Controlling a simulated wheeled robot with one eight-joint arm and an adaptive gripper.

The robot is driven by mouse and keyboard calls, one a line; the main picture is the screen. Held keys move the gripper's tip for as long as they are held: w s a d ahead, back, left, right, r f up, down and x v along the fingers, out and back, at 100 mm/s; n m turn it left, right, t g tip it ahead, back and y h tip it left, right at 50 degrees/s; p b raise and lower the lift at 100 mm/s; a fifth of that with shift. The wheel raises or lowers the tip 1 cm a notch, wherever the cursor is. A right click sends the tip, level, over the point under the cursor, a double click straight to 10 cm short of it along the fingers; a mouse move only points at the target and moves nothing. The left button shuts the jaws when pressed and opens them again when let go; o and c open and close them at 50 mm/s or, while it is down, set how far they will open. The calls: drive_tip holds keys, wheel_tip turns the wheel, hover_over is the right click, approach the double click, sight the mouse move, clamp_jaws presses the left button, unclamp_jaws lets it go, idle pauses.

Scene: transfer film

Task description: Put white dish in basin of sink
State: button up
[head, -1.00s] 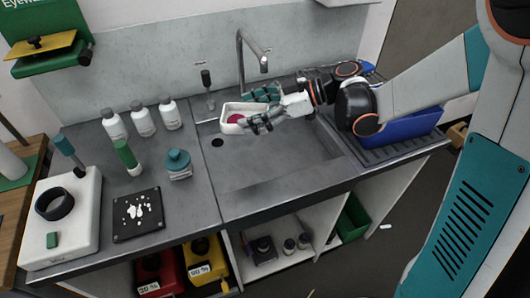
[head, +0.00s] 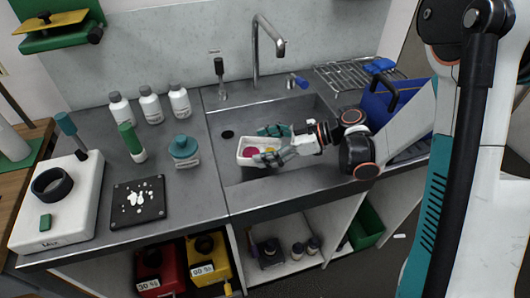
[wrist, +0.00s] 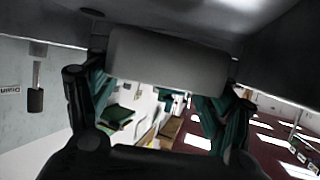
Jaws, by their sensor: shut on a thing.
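The white dish (head: 245,146) is a small rectangular tray with a pink round item and a yellow bit in it. My gripper (head: 270,144) comes from the right and is shut on the dish's right end. The dish is roughly level, within the outline of the sink basin (head: 290,112); I cannot tell whether it touches the basin floor. In the wrist view a pale, blurred shape (wrist: 170,60) spans the space between my dark green fingers; it looks like the dish close up.
The faucet (head: 268,45) rises behind the basin. A black drain (head: 227,134) shows left of the dish. A blue bin (head: 385,105) and wire rack (head: 345,74) are at right.

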drive_tip(key=shift+f, duration=0.55)
drive_tip(key=shift+f, duration=0.1)
drive_tip(key=shift+f, duration=0.35)
drive_tip(key=shift+f, duration=0.15)
drive_tip(key=o, duration=1.1)
drive_tip(key=shift+r, duration=0.25)
drive_tip(key=shift+r+p+v, duration=0.2)
drive_tip(key=shift+p+v, duration=0.9)
drive_tip(key=shift+v, duration=1.95)
drive_tip(key=shift+r+p+v, duration=0.2)
drive_tip(key=shift+p+v, duration=0.85)
drive_tip(key=shift+v, duration=2)
